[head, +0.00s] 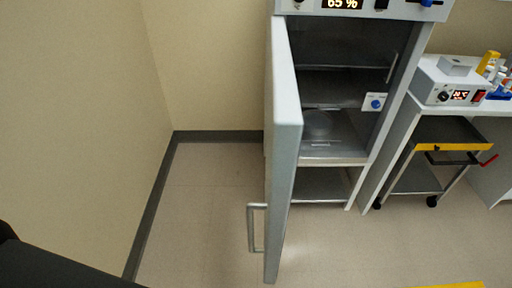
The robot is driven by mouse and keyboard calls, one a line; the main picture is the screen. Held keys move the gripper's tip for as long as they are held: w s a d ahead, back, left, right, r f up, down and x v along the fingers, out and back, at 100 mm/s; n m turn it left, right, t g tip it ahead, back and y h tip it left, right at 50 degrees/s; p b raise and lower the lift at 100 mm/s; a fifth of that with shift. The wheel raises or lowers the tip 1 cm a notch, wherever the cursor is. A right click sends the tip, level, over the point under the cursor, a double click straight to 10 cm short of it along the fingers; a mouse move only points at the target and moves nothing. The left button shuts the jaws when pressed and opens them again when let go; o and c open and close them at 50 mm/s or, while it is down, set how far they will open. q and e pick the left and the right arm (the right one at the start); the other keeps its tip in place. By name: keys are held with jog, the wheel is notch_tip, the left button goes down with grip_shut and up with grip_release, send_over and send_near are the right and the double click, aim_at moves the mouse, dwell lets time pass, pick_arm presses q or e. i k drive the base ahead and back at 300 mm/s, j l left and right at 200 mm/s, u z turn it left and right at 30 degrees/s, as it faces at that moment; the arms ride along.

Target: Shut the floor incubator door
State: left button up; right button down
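The floor incubator (320,162) stands against the back wall, with a lit "65 %" display at its top. Its door (285,120) is wide open, hinged on the left side and sticking out towards me, so I see it nearly edge-on. A metal bar handle (252,228) is on the door's left face, low near its front edge. Inside are dark shelves and a round item on a lower one. Neither gripper shows. A dark shape at the lower left corner may be part of my own body.
Left of the door is free floor (205,200) up to the left wall. Right of the incubator is a bench (405,125) with a grey device (450,82) on it. A wheeled cart (415,178) stands under the bench. A yellow strip (455,285) shows at the bottom edge.

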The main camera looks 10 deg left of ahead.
aim_at(286, 124)
jog(key=i+j, duration=0.15)
jog(key=j, duration=0.2)
jog(key=i+j, duration=0.15)
jog(key=j, duration=0.2)
jog(key=k+z, duration=0.2)
jog(key=z, duration=0.15)
jog(key=k+l+z, duration=0.15)
jog(key=z, duration=0.2)
